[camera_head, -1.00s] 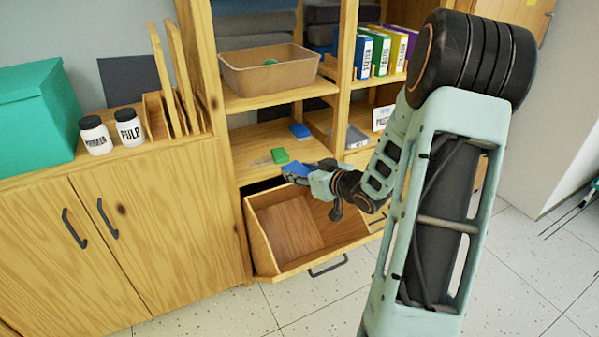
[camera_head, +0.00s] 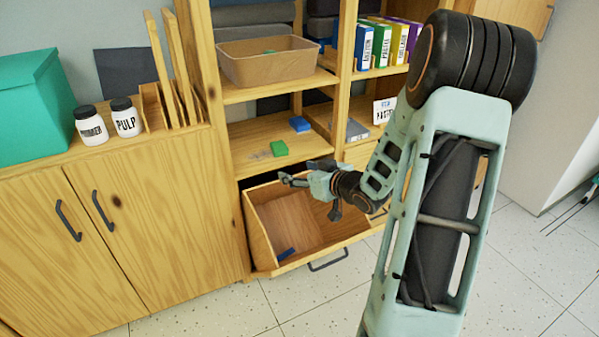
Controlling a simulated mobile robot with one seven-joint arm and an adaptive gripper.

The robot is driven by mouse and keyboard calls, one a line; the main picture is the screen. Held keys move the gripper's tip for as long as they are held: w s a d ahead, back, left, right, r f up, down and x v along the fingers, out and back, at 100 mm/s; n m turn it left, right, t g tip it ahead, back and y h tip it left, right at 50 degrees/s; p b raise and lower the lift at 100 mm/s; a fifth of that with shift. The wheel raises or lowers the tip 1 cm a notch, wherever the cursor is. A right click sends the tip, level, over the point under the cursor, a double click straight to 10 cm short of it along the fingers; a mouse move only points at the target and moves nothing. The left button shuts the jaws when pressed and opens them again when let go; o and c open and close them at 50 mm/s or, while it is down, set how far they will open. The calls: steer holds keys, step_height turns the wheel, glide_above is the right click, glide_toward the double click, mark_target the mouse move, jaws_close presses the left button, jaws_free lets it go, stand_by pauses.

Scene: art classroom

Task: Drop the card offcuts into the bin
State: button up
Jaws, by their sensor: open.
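A blue card offcut (camera_head: 286,254) lies inside the open tilt-out wooden bin (camera_head: 262,232), near its front wall. My gripper (camera_head: 287,180) is open and empty above the bin, at its back left. A green piece (camera_head: 279,148) and another blue piece (camera_head: 300,124) lie on the shelf (camera_head: 250,134) just above the bin. Whether these two are card offcuts I cannot tell for sure.
A tan tub (camera_head: 262,70) with a green piece in it stands on the upper shelf. Coloured binders (camera_head: 385,45) stand to the right. White jars (camera_head: 126,118) and a teal box (camera_head: 35,115) stand on the left cabinet. The floor in front is clear.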

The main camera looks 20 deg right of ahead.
steer(key=v, duration=1.2)
stand_by(0.6)
